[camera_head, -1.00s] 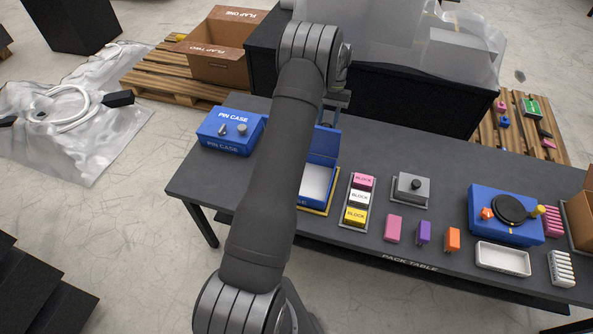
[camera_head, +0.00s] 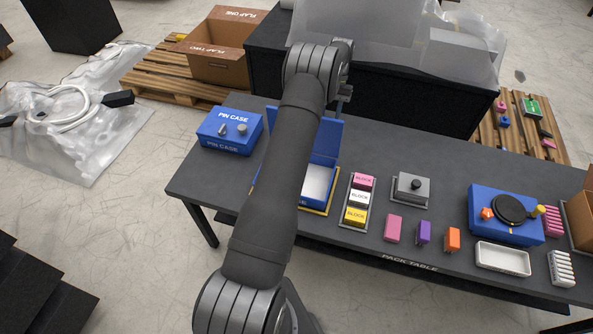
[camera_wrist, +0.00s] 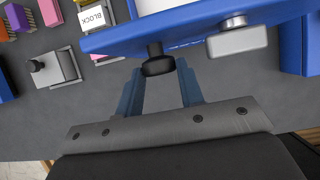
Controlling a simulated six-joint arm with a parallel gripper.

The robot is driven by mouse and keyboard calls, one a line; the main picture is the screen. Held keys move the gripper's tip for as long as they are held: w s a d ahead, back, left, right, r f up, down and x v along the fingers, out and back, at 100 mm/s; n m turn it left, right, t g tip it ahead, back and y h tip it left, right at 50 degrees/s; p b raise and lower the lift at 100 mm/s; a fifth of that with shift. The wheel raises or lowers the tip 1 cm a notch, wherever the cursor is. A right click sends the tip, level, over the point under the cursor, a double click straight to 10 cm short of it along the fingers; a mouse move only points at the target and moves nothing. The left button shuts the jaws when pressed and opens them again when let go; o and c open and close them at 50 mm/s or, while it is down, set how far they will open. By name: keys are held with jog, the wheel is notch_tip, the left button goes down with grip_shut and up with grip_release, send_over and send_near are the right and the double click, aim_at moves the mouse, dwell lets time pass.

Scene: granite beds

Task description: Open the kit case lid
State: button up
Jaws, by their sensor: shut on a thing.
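The kit case (camera_head: 318,183) is a blue box with a white interior on the dark pack table. Its blue lid (camera_head: 328,137) stands raised at the back of the case, and my arm hides part of both. In the wrist view the lid (camera_wrist: 190,28) is seen close up, with a black knob (camera_wrist: 157,60) and a grey block-shaped fitting (camera_wrist: 237,41) on it. The gripper is mostly hidden behind my arm in the head view.
The blue pin case (camera_head: 230,131) stands left of the kit case. Right of it are a tray of blocks (camera_head: 347,220), a grey fixture with a black knob (camera_head: 411,188) and small coloured blocks. A dark bench (camera_head: 400,98) stands behind the table.

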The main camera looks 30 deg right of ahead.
jog(key=shift+w+d+f, duration=0.3)
jog(key=shift+w+d, duration=0.2)
jog(key=shift+w, duration=0.05)
jog(key=shift+w+d+f, duration=0.25)
jog(key=shift+w+d, duration=0.2)
jog(key=shift+w, duration=0.05)
jog(key=o, duration=0.8)
jog(key=shift+o, duration=0.2)
jog(key=shift+r, duration=0.1)
jog(key=shift+v, duration=2.4)
jog(key=shift+x, duration=1.55)
